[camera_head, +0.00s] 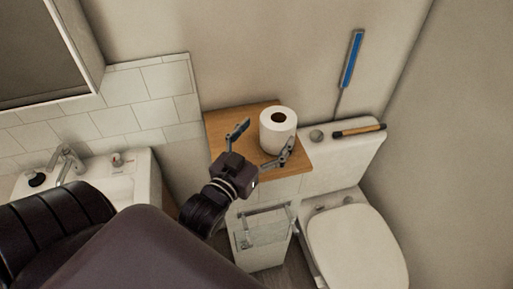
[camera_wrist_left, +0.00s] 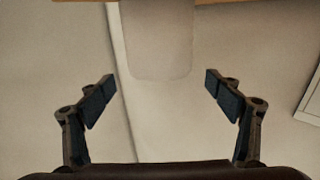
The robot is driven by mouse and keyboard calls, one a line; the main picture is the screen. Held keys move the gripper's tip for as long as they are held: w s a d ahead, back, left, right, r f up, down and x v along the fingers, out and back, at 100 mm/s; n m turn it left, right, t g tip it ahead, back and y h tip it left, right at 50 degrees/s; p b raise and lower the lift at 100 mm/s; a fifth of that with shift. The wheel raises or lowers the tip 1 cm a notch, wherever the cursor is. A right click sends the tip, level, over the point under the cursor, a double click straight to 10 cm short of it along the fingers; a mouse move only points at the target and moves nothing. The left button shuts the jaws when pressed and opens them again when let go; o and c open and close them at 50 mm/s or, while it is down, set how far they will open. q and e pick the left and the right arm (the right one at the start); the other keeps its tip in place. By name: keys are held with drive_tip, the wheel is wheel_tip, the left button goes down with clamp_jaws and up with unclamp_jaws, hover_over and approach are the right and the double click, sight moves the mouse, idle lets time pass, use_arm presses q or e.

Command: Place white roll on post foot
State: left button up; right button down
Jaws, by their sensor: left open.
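The white roll (camera_head: 278,133) stands upright on a wooden shelf top (camera_head: 227,119) in the head view. It also shows in the left wrist view (camera_wrist_left: 157,45) as a pale rounded shape against a wooden edge at the top. My left gripper (camera_head: 269,131) is open at the near side of the roll, with one finger to its left and the other by its lower right. The fingers hold nothing, and in the wrist view the gripper (camera_wrist_left: 160,83) has a gap between its tips. I cannot make out the post foot. My right gripper is not in view.
A toilet (camera_head: 357,243) stands at the right, with a wood-handled brush (camera_head: 358,130) on its tank. A blue-handled tool (camera_head: 352,60) leans on the wall behind. A metal rail (camera_head: 265,210) is below the shelf. A sink (camera_head: 118,180) is at the left.

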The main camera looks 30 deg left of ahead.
use_arm(q)
drive_tip(key=s, duration=0.4)
drive_tip(key=shift+d+f+b, duration=0.1)
drive_tip(key=shift+f+b, duration=0.05)
drive_tip(key=shift+b, duration=0.25)
drive_tip(key=shift+s, duration=0.7)
